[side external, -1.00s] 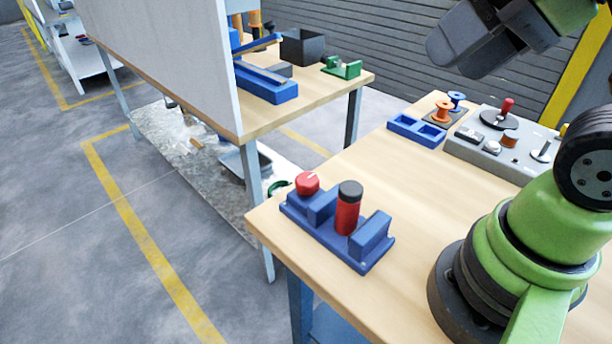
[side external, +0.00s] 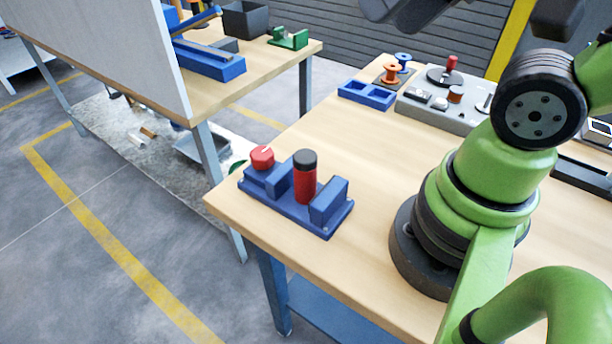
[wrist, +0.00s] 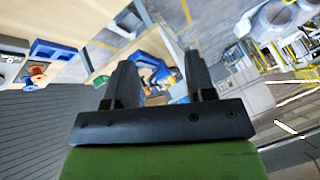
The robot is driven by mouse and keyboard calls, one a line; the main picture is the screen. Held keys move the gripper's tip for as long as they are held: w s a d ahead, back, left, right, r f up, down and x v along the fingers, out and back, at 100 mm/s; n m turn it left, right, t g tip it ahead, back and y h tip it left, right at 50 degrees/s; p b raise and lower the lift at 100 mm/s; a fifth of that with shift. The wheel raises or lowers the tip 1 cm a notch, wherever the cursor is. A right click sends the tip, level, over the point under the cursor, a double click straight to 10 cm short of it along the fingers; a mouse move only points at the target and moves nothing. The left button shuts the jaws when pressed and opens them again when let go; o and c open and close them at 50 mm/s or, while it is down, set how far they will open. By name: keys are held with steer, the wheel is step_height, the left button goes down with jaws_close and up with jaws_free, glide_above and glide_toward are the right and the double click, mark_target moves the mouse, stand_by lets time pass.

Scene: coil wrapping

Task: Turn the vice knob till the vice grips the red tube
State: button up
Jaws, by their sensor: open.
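The blue vice (side external: 286,211) sits near the front left corner of the wooden bench. Its red knob (side external: 262,158) is at the left end. The red tube (side external: 305,182), with a black top, stands upright between the vice's two blue jaws; I cannot tell whether both jaws touch it. My gripper (wrist: 162,62) is open in the wrist view, its two black fingers apart and nothing held between them. It is well away from the vice. In the side view its fingers cannot be made out.
A blue two-compartment tray (side external: 368,94), an orange spool (side external: 391,72) and a blue spool (side external: 404,59) stand farther back. A grey panel with several fittings (side external: 445,106) is beside them. The bench between vice and panel is clear. A white partition (side external: 120,50) stands on the neighbouring bench.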

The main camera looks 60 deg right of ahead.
steer(key=shift+o, duration=0.2)
steer(key=o, duration=0.3)
steer(key=n+g+h, duration=0.2)
steer(key=n+g, duration=0.5)
steer(key=n, duration=0.2)
glide_above(260, 153)
step_height(260, 153, down, 15)
step_height(260, 153, down, 11)
steer(key=shift+r, duration=0.2)
steer(key=c, duration=0.9)
